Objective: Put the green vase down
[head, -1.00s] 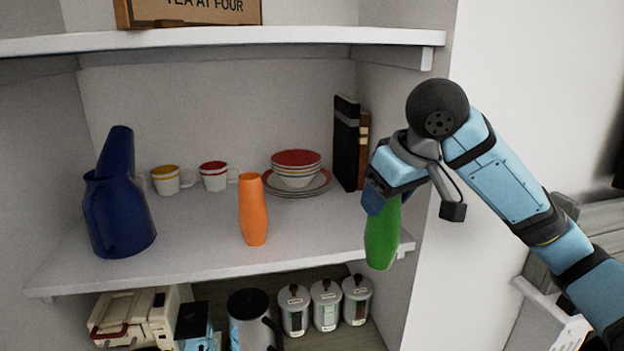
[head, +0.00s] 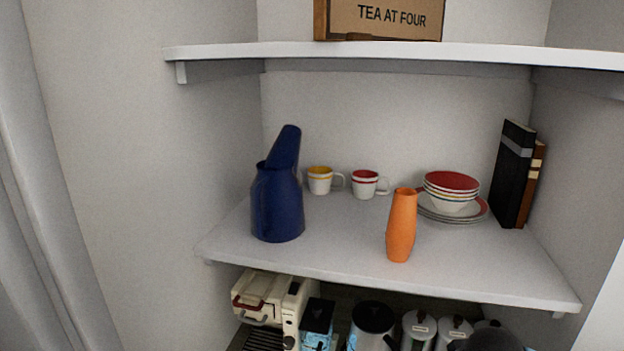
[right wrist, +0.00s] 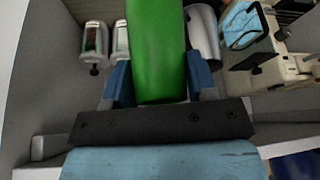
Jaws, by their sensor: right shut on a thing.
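The green vase (right wrist: 157,40) shows in the right wrist view, running up from between my fingers to the top edge. My right gripper (right wrist: 159,82) is shut on it, with a blue finger at each side. The vase's far end is cut off, and I see no surface touching it. In the head view the vase is out of sight; only a dark rounded part, probably of my right arm, shows at the bottom right. My left gripper is in neither view.
The middle shelf (head: 330,235) holds a blue pitcher (head: 277,210), two cups, an orange vase (head: 401,228), stacked bowls (head: 451,186) and books (head: 512,175). Its front centre, between pitcher and orange vase, is bare, as is its right front. Canisters (head: 418,328) and a coffee machine (head: 272,298) stand below.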

